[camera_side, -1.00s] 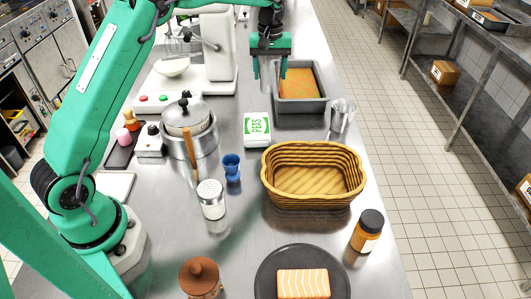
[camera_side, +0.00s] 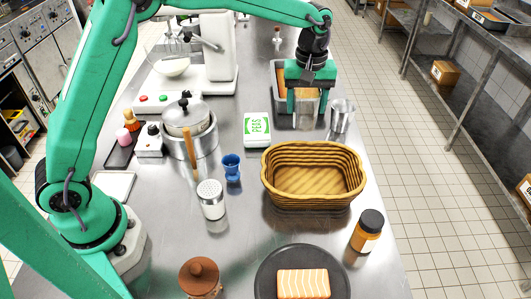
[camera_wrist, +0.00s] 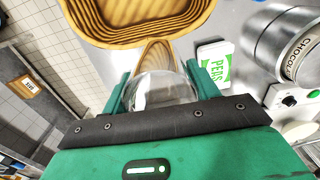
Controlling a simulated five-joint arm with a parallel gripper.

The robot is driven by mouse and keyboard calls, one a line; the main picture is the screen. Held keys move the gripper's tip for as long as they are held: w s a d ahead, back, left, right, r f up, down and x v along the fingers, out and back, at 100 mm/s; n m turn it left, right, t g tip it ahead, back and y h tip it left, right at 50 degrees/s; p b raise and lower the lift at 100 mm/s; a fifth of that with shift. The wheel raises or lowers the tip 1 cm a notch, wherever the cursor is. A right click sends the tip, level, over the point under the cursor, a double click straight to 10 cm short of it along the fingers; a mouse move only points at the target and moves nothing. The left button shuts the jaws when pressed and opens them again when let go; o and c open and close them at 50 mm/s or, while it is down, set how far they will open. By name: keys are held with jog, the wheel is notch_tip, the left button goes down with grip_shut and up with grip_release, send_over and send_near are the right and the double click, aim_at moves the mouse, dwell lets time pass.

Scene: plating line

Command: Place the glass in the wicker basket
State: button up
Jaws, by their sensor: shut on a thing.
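A clear glass (camera_wrist: 160,92) is between the fingers of my gripper (camera_wrist: 155,75) in the wrist view, and the gripper is shut on it. In the side view my gripper (camera_side: 306,108) is over the grey pan at the back of the counter, and the see-through glass shows only faintly between its fingers. The wicker basket (camera_side: 312,203), oval and tan, stands on the counter nearer the side camera, apart from the gripper. Its inside looks empty. In the wrist view the basket (camera_wrist: 140,37) fills the top, beyond the glass.
A grey pan (camera_side: 281,112) with orange-brown food lies under the gripper. A steel cup (camera_side: 341,115) stands between pan and basket on the right. A peas box (camera_side: 257,130) is to the left. A jar (camera_side: 367,231), a plate (camera_side: 268,259) and a shaker (camera_side: 211,199) surround the basket.

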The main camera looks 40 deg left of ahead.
jog(key=s+d, duration=1.5)
jog(key=s, duration=0.1)
send_over(310, 185)
notch_tip(310, 185, down, 7)
jog(key=shift+f, duration=1.95)
jog(key=shift+f, duration=0.1)
jog(key=o, duration=1.1)
